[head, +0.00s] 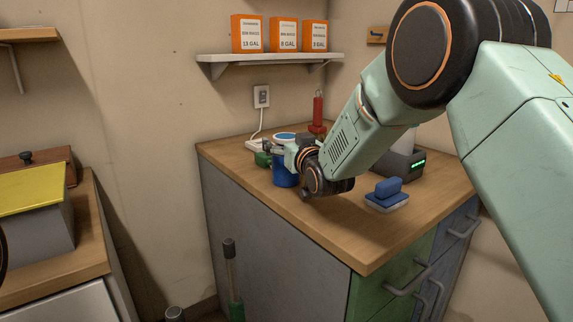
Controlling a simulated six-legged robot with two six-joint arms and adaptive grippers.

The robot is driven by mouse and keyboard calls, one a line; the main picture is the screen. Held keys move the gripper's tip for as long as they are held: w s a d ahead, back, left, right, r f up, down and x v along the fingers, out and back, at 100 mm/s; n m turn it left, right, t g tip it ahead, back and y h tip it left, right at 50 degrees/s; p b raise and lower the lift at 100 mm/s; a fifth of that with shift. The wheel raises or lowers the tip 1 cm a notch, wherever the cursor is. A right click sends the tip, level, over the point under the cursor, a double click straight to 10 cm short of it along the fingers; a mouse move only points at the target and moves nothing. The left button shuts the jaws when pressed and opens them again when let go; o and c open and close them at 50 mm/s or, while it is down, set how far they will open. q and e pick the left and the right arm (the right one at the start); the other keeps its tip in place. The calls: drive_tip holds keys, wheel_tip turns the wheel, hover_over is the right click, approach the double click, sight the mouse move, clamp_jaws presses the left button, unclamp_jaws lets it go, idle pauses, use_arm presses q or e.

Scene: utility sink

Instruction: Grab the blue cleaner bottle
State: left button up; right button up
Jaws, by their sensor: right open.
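A blue rounded container (284,177), which looks like the blue cleaner bottle, stands near the left edge of the wooden counter (345,225). A round white and blue top (284,136) shows above it. My right gripper (282,150) reaches in from the right at the container's upper part. It is open, but its fingers are small and overlap the container, so I cannot tell whether they touch it. The gripper and wrist hide much of the container's middle and right side. My left gripper is not in view.
A green item (263,159) sits close left of the container. A red item (318,112) stands behind, near the wall outlet (262,96). The counter's front is clear.

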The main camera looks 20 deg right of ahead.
drive_tip(key=shift+a+r, duration=0.1)
drive_tip(key=shift+a, duration=0.1)
drive_tip(key=shift+d, duration=0.15)
drive_tip(key=shift+c, duration=1.4)
clamp_jaws()
drive_tip(key=shift+w+r, duration=0.1)
